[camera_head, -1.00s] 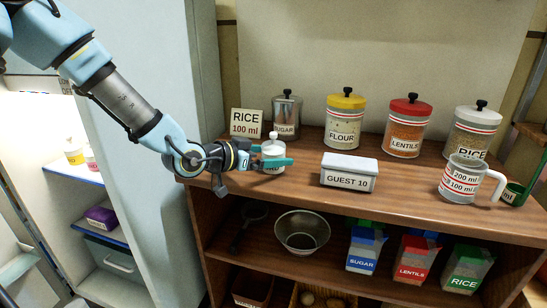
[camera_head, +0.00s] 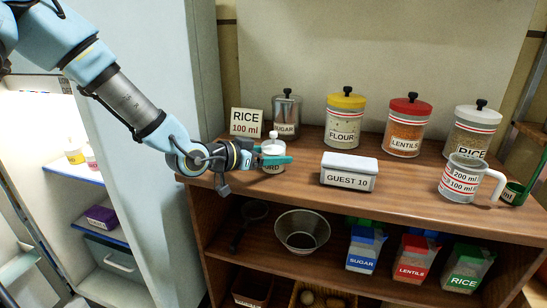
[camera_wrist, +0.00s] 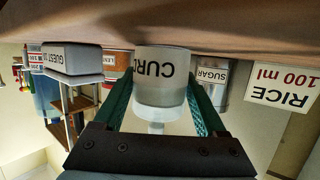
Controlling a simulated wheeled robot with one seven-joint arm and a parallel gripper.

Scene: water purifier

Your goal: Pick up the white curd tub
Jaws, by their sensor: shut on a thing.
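The white curd tub (camera_head: 273,157) stands upright at the left part of the wooden shelf top, a white knob on its lid. In the wrist view the tub (camera_wrist: 161,88) appears upside down, with its CURD label facing the camera. My gripper (camera_head: 274,161) reaches in from the left, its green fingers on either side of the tub. In the wrist view the gripper (camera_wrist: 160,102) is shut on the tub, one finger along each side. The tub's base is at or very near the shelf top; I cannot tell whether there is a gap.
A RICE 100 ml card (camera_head: 246,122) and the sugar jar (camera_head: 286,114) stand close behind the tub. The GUEST 10 box (camera_head: 349,173) is to the right. Flour (camera_head: 345,119), lentils (camera_head: 406,128) and rice jars (camera_head: 472,133) line the back. A measuring cup (camera_head: 465,179) stands far right.

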